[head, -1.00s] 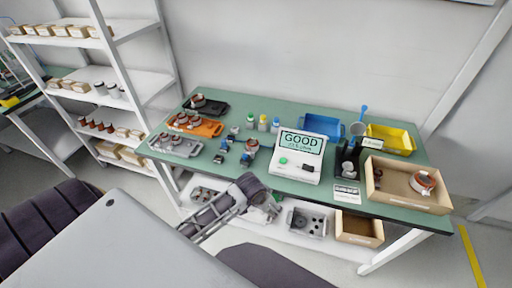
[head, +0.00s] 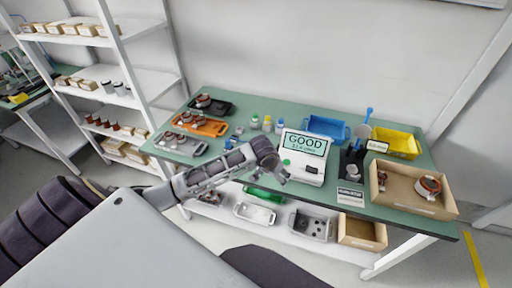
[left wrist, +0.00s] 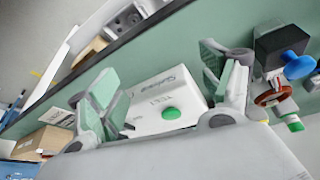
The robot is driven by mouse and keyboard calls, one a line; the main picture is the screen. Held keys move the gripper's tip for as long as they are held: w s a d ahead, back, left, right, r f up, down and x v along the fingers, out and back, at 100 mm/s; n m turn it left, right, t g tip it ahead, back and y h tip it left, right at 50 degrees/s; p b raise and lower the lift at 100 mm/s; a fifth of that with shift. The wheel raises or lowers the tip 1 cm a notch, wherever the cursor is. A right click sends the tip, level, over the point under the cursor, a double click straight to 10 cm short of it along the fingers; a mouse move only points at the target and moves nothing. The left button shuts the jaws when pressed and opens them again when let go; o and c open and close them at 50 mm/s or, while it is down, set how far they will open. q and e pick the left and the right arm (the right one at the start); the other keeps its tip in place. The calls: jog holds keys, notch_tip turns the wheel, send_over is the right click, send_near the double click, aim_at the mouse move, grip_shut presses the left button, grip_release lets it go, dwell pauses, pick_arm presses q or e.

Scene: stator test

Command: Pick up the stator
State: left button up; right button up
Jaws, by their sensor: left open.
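Several copper-wound stators sit on trays at the table's left: on the black tray (head: 216,107), the orange tray (head: 212,130) and the grey tray (head: 186,149). Another stator (head: 429,186) lies in the open cardboard box at the right. My left gripper (head: 283,178) is open and empty at the front of the white tester (head: 300,172), whose screen reads GOOD. In the left wrist view the tester and its green button (left wrist: 171,113) show between the open fingers (left wrist: 163,88). A copper-ringed part (left wrist: 272,94) is beside a blue-knobbed black device. My right gripper is out of view.
Small bottles (head: 266,123), a blue bin (head: 325,128) and a yellow bin (head: 397,142) stand behind the tester. A black stand (head: 352,165) is right of it. A lower shelf holds a grey bin (head: 312,225) and a cardboard box (head: 362,232).

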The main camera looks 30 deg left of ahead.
pick_arm(q)
jog(key=w+a+r+n+y, duration=0.1)
jog(key=w+a+r+n, duration=0.1)
jog(key=w+a+r, duration=0.2)
jog(key=w+a+r+n+y, duration=0.1)
jog(key=w+a+r+n, duration=0.1)
jog(key=a+r, duration=0.4)
jog(key=w+a, duration=0.1)
jog(key=a, duration=0.3)
jog(key=shift+w+r+n, duration=0.25)
jog(key=shift+w+n, duration=0.05)
jog(key=shift+w, duration=0.1)
jog(key=shift+f, duration=0.1)
jog(key=shift+x, duration=4.25)
jog(key=shift+x, duration=1.3)
jog(key=shift+a+x, duration=0.2)
jog(key=shift+x, duration=1.05)
